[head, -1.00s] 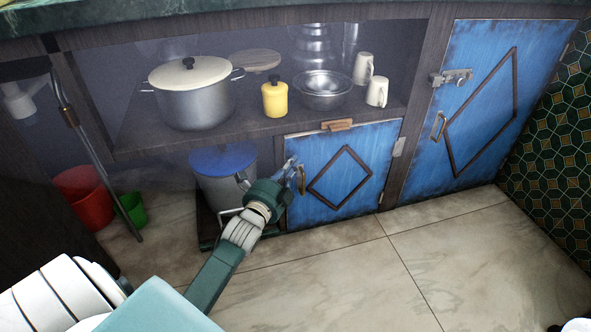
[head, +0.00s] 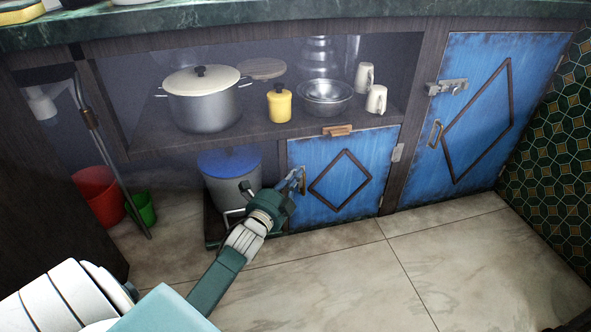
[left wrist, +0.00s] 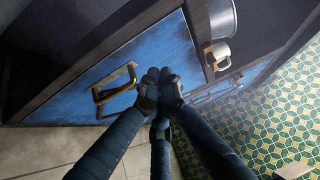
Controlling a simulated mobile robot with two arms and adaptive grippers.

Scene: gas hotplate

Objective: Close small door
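The small blue door (head: 342,185) with a brown diamond trim is in the lower cabinet in the head view. It looks flush or nearly flush with the frame; I cannot tell whether a small gap is left. Its brass handle (left wrist: 113,88) is at the door's left side. My left gripper (head: 294,180) is at the handle side of the door. In the left wrist view its fingertips (left wrist: 160,90) are together with nothing between them, beside the handle and close to the door face. Whether they touch it is unclear. My right gripper is not in view.
A wooden turn-piece (head: 338,130) sits above the door. The shelf holds a pot (head: 205,108), a yellow jar (head: 280,105), a bowl (head: 326,97) and mugs (head: 376,99). A blue-lidded container (head: 230,180) stands left of the door. The floor (head: 400,260) in front is clear.

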